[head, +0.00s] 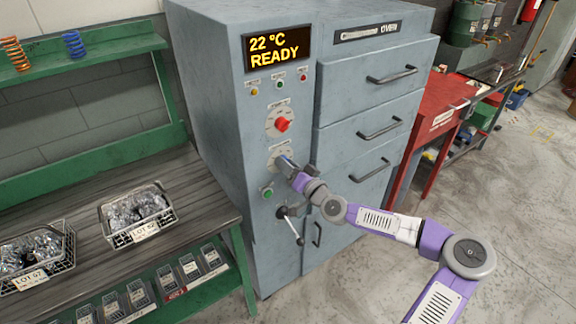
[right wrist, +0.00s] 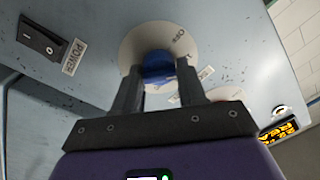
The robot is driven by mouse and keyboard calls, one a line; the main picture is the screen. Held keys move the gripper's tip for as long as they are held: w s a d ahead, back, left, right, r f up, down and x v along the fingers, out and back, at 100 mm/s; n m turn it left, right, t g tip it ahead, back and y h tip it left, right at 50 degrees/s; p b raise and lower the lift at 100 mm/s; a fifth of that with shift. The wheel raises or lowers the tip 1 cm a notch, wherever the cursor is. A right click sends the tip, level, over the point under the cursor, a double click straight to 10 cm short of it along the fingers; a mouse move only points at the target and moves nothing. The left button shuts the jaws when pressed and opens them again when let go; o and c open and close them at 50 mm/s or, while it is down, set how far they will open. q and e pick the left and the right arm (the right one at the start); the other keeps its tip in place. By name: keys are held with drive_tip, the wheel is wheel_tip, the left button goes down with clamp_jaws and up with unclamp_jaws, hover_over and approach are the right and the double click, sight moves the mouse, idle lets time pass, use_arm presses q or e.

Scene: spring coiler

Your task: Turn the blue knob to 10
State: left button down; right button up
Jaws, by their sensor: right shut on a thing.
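The blue knob (right wrist: 158,68) sits on a pale round dial on the front of the grey oven cabinet (head: 215,110). In the head view only a bit of blue (head: 287,160) shows, mostly covered by my right gripper (head: 291,167). In the right wrist view the two fingers of my right gripper (right wrist: 160,90) are on either side of the knob and shut on it. The dial marks are mostly hidden or too small to read, so I cannot tell the setting. My left gripper is not in view.
Above is a red knob (head: 282,125) on its own dial. The display (head: 276,48) reads 22 °C READY. A workbench with wire baskets (head: 137,214) stands left; a red cabinet (head: 436,115) stands right.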

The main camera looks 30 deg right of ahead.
drive_tip(key=o, duration=1)
drive_tip(key=s, duration=0.2)
drive_tip(key=s+p, duration=0.1)
drive_tip(key=s, duration=0.2)
drive_tip(key=s+d, duration=0.1)
drive_tip(key=s, duration=0.1)
drive_tip(key=shift+s+f, duration=0.2)
drive_tip(key=shift+s, duration=0.05)
